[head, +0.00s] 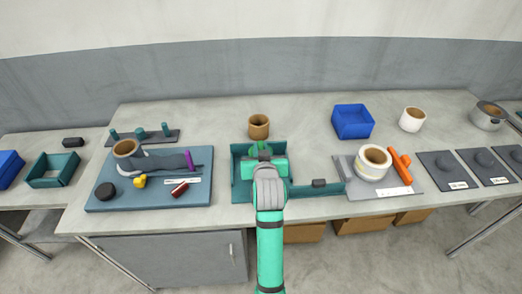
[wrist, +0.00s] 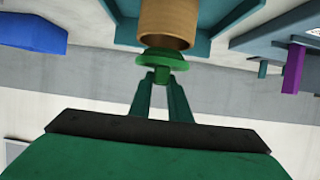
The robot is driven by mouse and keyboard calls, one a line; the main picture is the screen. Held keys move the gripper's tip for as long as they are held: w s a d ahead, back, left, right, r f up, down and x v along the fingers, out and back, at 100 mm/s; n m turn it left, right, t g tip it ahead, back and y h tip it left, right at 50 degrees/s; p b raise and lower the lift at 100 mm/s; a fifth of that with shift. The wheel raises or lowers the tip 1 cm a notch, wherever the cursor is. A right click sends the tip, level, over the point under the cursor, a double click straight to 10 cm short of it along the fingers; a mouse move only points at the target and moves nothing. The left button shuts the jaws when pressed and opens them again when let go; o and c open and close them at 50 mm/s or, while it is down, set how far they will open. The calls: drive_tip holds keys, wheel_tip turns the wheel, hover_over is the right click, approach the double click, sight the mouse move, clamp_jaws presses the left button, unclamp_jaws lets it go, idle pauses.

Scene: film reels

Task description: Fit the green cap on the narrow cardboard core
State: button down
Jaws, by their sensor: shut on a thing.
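My gripper (wrist: 161,78) is shut on the green cap (wrist: 160,62), a round disc with a narrower part held between the fingertips. A brown cardboard core (wrist: 170,18) is close by in the wrist view, its open end facing the cap. The cap appears just outside that opening; whether they touch I cannot tell. In the head view a brown core (head: 258,127) stands upright near the back edge of the teal tray (head: 240,190). My gripper (head: 264,151) is over that tray, in front of the core, with the cap mostly hidden there.
A blue bin (head: 352,121) stands at the back right. A wide pale roll (head: 372,163) and an orange piece (head: 400,165) are on a grey mat at right. Bare table lies around the back core.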

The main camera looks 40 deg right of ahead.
drive_tip(key=shift+f, duration=1.2)
idle(1.0)
drive_tip(key=c, duration=1.9)
unclamp_jaws()
drive_tip(key=shift+v, duration=5.55)
